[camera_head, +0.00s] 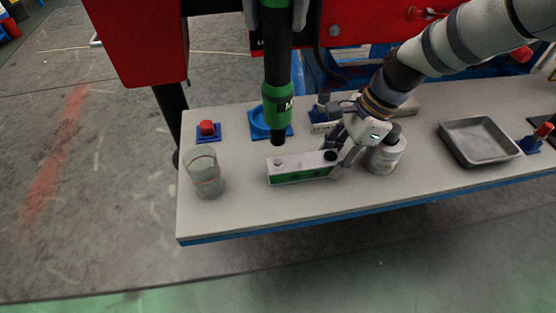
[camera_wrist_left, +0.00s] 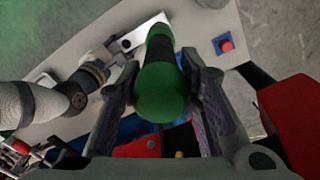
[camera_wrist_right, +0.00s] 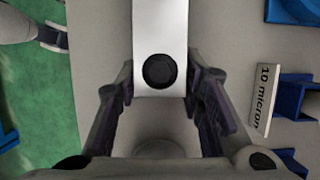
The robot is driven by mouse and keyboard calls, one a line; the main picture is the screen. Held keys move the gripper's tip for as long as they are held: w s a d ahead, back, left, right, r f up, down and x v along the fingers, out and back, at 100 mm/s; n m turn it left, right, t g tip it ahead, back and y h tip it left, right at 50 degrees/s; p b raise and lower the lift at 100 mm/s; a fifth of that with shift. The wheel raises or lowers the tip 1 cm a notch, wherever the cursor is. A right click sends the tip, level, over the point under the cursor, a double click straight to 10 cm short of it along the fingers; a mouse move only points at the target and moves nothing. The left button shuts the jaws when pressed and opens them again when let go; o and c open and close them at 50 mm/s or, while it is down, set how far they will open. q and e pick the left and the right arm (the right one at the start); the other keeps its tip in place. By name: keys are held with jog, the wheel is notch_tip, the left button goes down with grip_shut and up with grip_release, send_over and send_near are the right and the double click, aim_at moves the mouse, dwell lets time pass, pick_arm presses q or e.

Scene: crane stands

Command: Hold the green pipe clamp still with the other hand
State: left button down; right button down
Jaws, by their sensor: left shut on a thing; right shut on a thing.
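A long white block with a green side (camera_head: 303,176), which I take for the pipe clamp, lies on the grey workbench. It has a hole near its left end and a black round part (camera_wrist_right: 160,71) near its right end. My right gripper (camera_head: 343,152) is shut on its right end; the fingers flank it in the right wrist view (camera_wrist_right: 158,88). My left gripper (camera_head: 276,18) is shut on a green-and-black cylindrical tool (camera_head: 277,100), held upright with its black tip just above the clamp's left end. The tool also shows in the left wrist view (camera_wrist_left: 160,90).
The front strip is clear.

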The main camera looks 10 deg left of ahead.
aim_at(278, 55)
dwell(0.5)
pick_arm(q)
jog(key=shift+f, duration=2.3)
pick_arm(e)
jog(key=shift+r, duration=0.1)
pick_arm(q)
jog(key=shift+m, duration=0.5)
jog(key=shift+f, duration=1.15)
dwell(1.8)
jog(key=shift+r, duration=0.1)
jog(key=shift+r, duration=2.55)
